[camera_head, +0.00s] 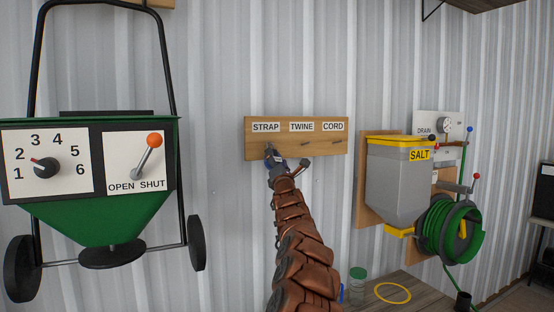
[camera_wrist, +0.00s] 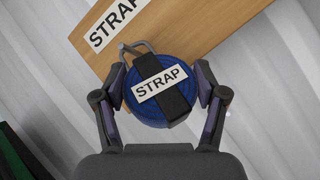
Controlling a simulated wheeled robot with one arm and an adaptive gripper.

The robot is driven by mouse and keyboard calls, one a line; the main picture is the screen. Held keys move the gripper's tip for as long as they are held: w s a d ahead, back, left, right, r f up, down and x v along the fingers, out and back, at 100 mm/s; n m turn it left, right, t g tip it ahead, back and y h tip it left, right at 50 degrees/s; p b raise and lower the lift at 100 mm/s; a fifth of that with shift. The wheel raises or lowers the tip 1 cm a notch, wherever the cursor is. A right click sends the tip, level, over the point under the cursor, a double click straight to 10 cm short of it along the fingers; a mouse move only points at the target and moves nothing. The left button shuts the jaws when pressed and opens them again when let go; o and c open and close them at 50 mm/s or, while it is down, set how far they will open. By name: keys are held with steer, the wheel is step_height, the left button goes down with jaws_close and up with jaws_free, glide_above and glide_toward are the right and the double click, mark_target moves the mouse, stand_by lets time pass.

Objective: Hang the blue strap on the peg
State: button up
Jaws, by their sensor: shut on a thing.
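The blue strap (camera_wrist: 178,75) is a round blue roll with a black band and a white STRAP label. My gripper (camera_wrist: 165,95) is shut on it, with one finger on each side. A grey metal loop (camera_wrist: 137,46) shows at the roll's upper left, in front of the wooden peg board (camera_wrist: 200,25). In the head view my gripper (camera_head: 278,165) is at the board (camera_head: 318,147), just below its STRAP label (camera_head: 266,127). The peg there is mostly hidden by my gripper and the strap. I cannot tell whether the loop is around the peg.
The TWINE (camera_head: 301,127) and CORD (camera_head: 333,127) labels are to the right, with small pegs below. A green spreader (camera_head: 95,215) stands at left. The salt bin (camera_head: 395,185) and green hose reel (camera_head: 440,232) are at right. A yellow ring (camera_head: 392,293) lies on the bench.

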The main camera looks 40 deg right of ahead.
stand_by(0.4)
steer(key=o, duration=1.4)
steer(key=shift+o, duration=0.2)
steer(key=shift+s, duration=0.1)
